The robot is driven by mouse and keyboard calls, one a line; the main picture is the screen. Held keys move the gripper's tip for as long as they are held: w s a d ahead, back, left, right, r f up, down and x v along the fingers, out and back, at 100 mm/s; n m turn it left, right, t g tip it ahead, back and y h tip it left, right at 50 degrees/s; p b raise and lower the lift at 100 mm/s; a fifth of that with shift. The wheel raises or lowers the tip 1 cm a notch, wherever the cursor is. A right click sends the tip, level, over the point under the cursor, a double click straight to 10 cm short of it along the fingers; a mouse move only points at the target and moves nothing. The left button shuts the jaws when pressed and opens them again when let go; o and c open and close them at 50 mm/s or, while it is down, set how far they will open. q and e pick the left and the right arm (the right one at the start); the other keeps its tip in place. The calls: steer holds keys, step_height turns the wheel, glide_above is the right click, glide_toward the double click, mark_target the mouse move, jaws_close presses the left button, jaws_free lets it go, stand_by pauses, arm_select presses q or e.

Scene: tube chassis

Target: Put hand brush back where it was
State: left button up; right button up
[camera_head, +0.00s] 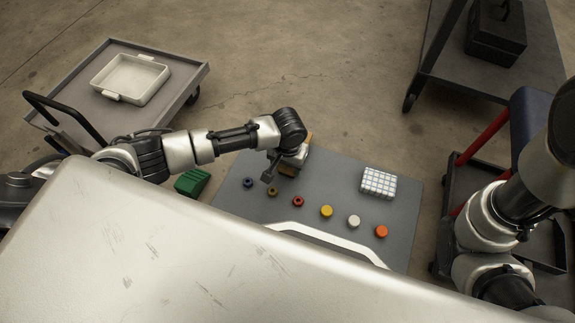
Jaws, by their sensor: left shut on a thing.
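My left arm reaches in from the left, and its gripper (284,163) is over the back left part of the grey table (335,185). It is shut on the hand brush (288,170), a small tan and brown thing mostly hidden by the gripper. I cannot tell whether the brush touches the table top. My right arm shows at the right edge, bent downward, and its gripper is not in view.
A row of small coloured round pieces (326,211) crosses the table. A white gridded block (378,183) sits at its back right. A green block (192,181) is left of it. A cart with a white tray (130,79) stands back left; a dark shelf with a black toolbox (496,35) back right.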

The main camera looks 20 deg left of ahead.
arm_select(q)
steer(key=shift+r, duration=0.1)
steer(key=shift+f, duration=0.2)
steer(key=o, duration=0.9)
steer(key=shift+r, duration=0.15)
step_height(320, 180, up, 12)
steer(key=p, duration=0.9)
